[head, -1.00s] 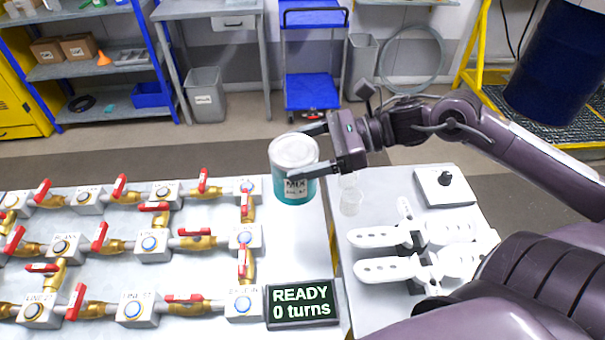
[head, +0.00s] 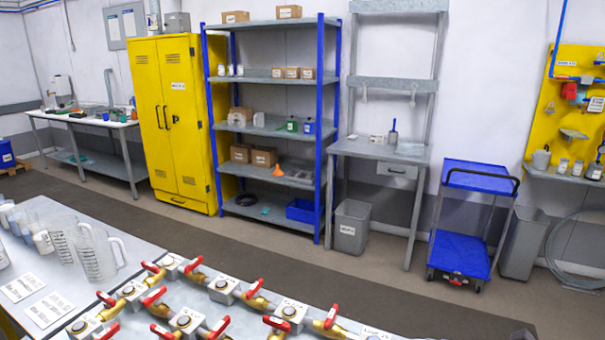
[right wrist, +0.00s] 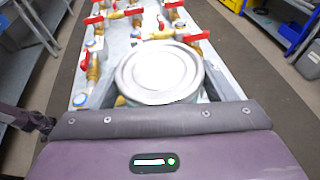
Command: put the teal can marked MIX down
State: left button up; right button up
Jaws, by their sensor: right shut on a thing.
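The can (right wrist: 160,72) fills the middle of the right wrist view, seen from above with its pale round lid up. Its MIX label and teal side are mostly hidden there. My right gripper (right wrist: 160,98) is shut on the can, with a finger on each side of it. Behind the can is the bench top (right wrist: 118,55) with brass pipes and red-handled valves; I cannot tell whether the can touches the bench. Neither the can nor my grippers show in the head view.
In the head view, red-handled valves (head: 330,316) line the near bench, with clear jugs (head: 98,255) at its left. Across an open floor aisle stand a yellow cabinet (head: 178,120), blue-post shelves (head: 270,130), a grey bin (head: 350,228) and a blue cart (head: 460,252).

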jog(key=shift+s+a+f, duration=0.1)
jog(key=shift+a+f, duration=0.55)
jog(key=shift+a, duration=0.35)
jog(key=shift+a+f+t, duration=0.3)
jog(key=shift+a+f, duration=0.1)
jog(key=shift+a+f+m+t+h, duration=0.1)
jog(key=shift+a+m+t+h, duration=0.05)
jog(key=shift+m+t+h, duration=1.15)
jog(key=shift+m+h, duration=0.3)
jog(key=shift+m, duration=0.1)
jog(key=shift+s+d+r+m+t+h, duration=0.1)
jog(key=shift+d+r+m+t+h, duration=0.25)
jog(key=shift+m+h, duration=0.35)
jog(key=shift+w+d, duration=0.2)
jog(key=shift+d, duration=0.1)
jog(key=shift+s+a, duration=0.15)
jog(key=shift+a, duration=0.15)
jog(key=shift+d, duration=0.15)
